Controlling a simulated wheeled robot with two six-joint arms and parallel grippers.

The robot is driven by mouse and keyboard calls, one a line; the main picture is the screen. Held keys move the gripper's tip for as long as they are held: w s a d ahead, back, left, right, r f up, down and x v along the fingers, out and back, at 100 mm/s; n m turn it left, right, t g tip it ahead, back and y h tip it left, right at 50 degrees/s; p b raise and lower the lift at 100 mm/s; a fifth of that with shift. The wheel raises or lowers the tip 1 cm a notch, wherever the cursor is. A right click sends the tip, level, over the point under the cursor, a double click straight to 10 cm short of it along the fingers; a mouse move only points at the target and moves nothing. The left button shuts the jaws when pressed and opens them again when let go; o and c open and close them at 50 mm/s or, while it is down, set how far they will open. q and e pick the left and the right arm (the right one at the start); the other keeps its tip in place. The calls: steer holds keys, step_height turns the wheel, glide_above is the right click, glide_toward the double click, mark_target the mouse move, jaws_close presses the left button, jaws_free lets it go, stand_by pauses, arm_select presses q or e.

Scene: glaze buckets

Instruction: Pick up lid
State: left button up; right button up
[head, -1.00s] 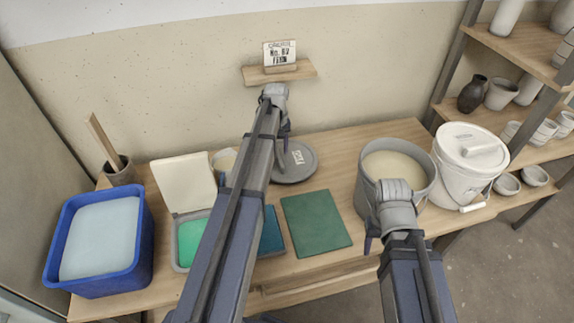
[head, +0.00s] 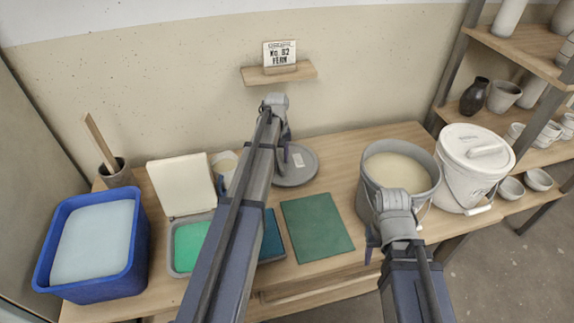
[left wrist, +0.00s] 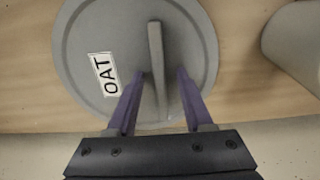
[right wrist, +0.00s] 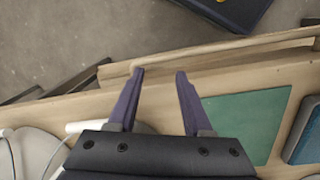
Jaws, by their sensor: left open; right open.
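A round grey lid (head: 304,172) lies flat on the table near the wall. In the left wrist view the lid (left wrist: 88,30) shows an OAT label and a raised bar handle (left wrist: 156,50). My left gripper (left wrist: 160,74) is open, with one finger on each side of the handle and a gap on both sides. In the head view my left gripper (head: 287,142) is over the lid's back edge, and my arm hides part of the lid. My right gripper (right wrist: 160,73) is open and empty. In the head view it (head: 372,248) is in front of the open grey bucket.
The open grey bucket (head: 370,200) holds pale glaze. A white lidded bucket (head: 462,185) stands to its right. A green mat (head: 317,227) lies in the middle. A shelf is at right.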

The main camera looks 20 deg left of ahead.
arm_select(q)
jaws_close()
stand_by(0.6)
